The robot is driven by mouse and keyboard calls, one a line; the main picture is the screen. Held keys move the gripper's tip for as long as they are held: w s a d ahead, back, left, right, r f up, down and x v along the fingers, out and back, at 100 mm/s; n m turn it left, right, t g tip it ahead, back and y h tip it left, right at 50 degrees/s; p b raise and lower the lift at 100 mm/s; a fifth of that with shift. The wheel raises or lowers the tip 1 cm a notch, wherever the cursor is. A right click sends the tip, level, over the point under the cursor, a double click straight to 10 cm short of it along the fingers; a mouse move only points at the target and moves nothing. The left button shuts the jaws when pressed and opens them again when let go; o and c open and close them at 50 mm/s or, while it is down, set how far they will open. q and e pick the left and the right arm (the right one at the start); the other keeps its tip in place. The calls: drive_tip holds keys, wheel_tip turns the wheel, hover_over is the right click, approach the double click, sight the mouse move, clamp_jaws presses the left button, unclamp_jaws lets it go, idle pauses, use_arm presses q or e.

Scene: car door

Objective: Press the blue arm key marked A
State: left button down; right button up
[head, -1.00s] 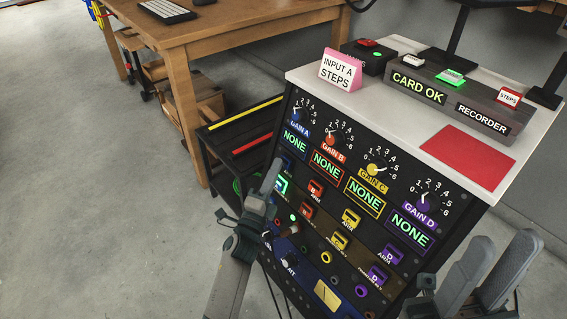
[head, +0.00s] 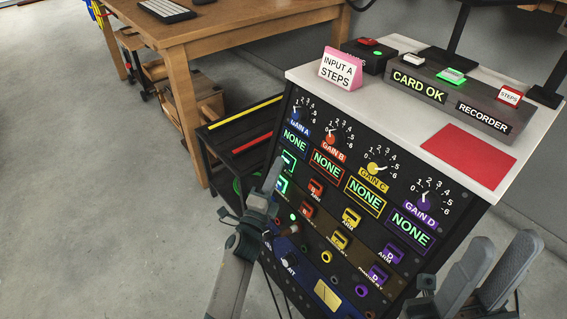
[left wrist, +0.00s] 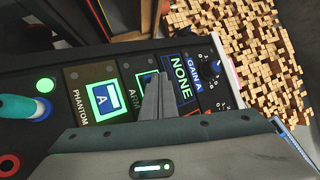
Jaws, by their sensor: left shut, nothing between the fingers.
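The blue arm key A (head: 289,161) is at the upper left of the panel, under the gain A display, with a green lit border. In the left wrist view the arm key (left wrist: 146,79) is mostly hidden behind my fingertips. The phantom key A (left wrist: 103,98), blue with a green lit frame, is beside it; it also shows in the head view (head: 282,185). My left gripper (head: 275,170) is shut and empty, its tips over the arm key in the left wrist view (left wrist: 163,80); I cannot tell whether they touch. My right gripper (head: 506,245) is open and empty.
Red, yellow and purple key columns (head: 350,217) lie to the right on the same panel. A knob and jacks (head: 290,262) sit below. On the white top (head: 400,120) stand a pink sign (head: 341,69) and the recorder box (head: 455,96). A wooden table (head: 230,30) is behind.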

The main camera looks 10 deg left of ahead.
idle(0.6)
use_arm(q)
drive_tip(key=shift+s+a+r+p, duration=0.1)
drive_tip(key=shift+s+a+p, duration=0.05)
drive_tip(key=shift+s+p, duration=0.15)
drive_tip(key=s+a+p, duration=0.1)
drive_tip(key=s+a+r+p, duration=0.1)
drive_tip(key=s, duration=0.1)
drive_tip(key=s+a+r+p, duration=0.1)
drive_tip(key=shift+s+a, duration=0.2)
drive_tip(key=shift+a, duration=0.05)
idle(0.6)
idle(2.3)
